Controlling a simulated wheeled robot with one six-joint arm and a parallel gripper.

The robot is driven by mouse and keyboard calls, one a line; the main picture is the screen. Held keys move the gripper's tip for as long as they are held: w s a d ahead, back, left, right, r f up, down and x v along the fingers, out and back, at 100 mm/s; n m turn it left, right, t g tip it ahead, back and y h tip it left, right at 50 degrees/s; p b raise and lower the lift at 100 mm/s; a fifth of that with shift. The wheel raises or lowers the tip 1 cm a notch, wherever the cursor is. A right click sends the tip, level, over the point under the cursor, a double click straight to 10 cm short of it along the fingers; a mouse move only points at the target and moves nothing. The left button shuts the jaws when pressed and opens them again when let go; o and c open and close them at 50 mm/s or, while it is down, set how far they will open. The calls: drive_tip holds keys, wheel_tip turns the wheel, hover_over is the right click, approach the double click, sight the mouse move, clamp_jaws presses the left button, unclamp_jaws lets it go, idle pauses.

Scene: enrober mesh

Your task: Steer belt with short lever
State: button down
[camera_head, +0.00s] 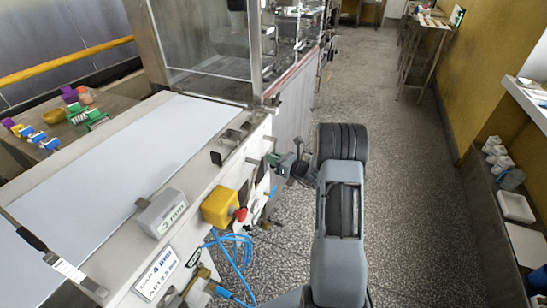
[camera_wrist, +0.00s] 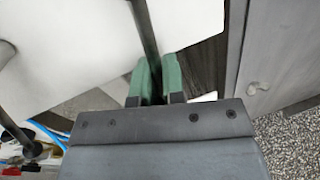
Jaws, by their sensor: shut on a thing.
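The white belt (camera_head: 130,150) lies flat along the machine top at the left of the head view. My gripper (camera_wrist: 158,62) has green fingers, one on each side of a dark, thin lever rod (camera_wrist: 146,32), in the wrist view. The fingers are shut on it. The rod runs up and out of the top of that picture, and its lower end is hidden between the fingers. In the head view my gripper (camera_head: 285,163) is small, beside the machine's side, partly hidden by my own arm. The lever cannot be made out clearly there.
A yellow box with a red button (camera_head: 218,208), a grey box (camera_head: 162,213) and blue hose (camera_head: 235,245) are on the machine's near side. A clear guard (camera_head: 208,45) stands beyond the belt. The speckled floor (camera_head: 405,190) is free to the right.

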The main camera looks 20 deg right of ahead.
drive_tip(key=c, duration=1.2)
unclamp_jaws()
drive_tip(key=shift+c, duration=0.2)
drive_tip(key=v, duration=1.3)
drive_tip(key=shift+s+d, duration=0.25)
drive_tip(key=shift+s, duration=0.1)
drive_tip(key=shift+f, duration=0.1)
